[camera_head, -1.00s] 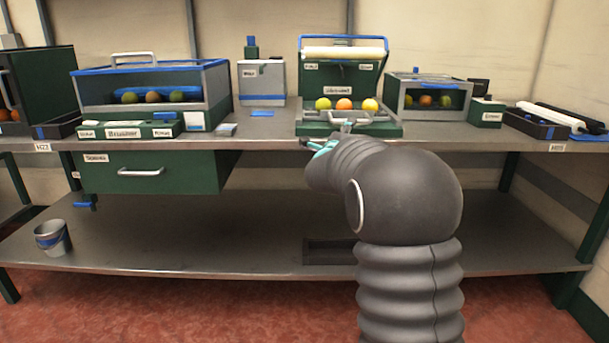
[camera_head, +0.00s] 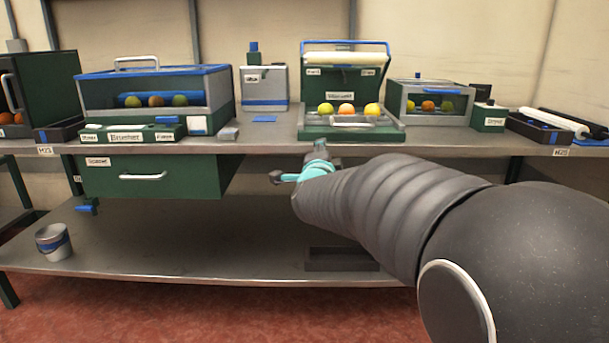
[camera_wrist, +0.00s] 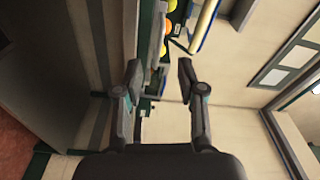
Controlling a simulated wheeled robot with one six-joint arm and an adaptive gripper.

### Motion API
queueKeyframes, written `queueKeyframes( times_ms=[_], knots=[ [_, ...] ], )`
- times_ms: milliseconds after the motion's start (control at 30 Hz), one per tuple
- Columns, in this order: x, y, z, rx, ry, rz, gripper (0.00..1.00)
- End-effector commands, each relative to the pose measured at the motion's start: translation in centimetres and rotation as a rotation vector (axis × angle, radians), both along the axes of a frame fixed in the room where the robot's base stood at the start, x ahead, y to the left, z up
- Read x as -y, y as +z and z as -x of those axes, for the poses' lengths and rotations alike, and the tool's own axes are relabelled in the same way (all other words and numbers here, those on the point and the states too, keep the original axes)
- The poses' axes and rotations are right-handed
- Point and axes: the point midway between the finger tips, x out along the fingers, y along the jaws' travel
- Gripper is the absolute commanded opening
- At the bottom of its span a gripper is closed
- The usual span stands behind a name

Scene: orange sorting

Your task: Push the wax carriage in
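The green wax station (camera_head: 343,90) stands on the bench top, with a white roller (camera_head: 343,59) under its raised blue-edged top. At its front is a low carriage (camera_head: 312,133) with a pale handle bar (camera_head: 352,125). Two yellow fruits and one orange fruit (camera_head: 346,110) sit in a row behind the bar. My gripper (camera_head: 300,163) is in front of the bench edge, below and left of the carriage and apart from it. In the wrist view my gripper (camera_wrist: 159,80) is open with nothing between its fingers; the fruits (camera_wrist: 165,29) appear beyond, turned sideways.
A blue-framed case (camera_head: 150,76) and a green drawer (camera_head: 150,174) are at left. A smaller fruit case (camera_head: 435,102) and a dark tray with rollers (camera_head: 540,126) are at right. The bench edge (camera_head: 260,148) lies close to my gripper. A bucket (camera_head: 53,241) stands on the lower shelf.

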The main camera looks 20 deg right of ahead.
Motion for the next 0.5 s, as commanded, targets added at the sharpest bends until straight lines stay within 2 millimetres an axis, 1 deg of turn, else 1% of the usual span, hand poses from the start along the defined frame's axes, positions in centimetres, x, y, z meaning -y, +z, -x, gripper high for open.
queueKeyframes(
  times_ms=[100, 300, 500],
  knots=[
    [-1.5, 0.1, 1.3, -0.070, 0.073, 0.056, 0.39],
    [-3.9, -0.6, 3.6, -0.189, 0.189, 0.157, 0.39],
    [-5.5, -1.4, 5.6, -0.273, 0.270, 0.235, 0.39]
  ],
)
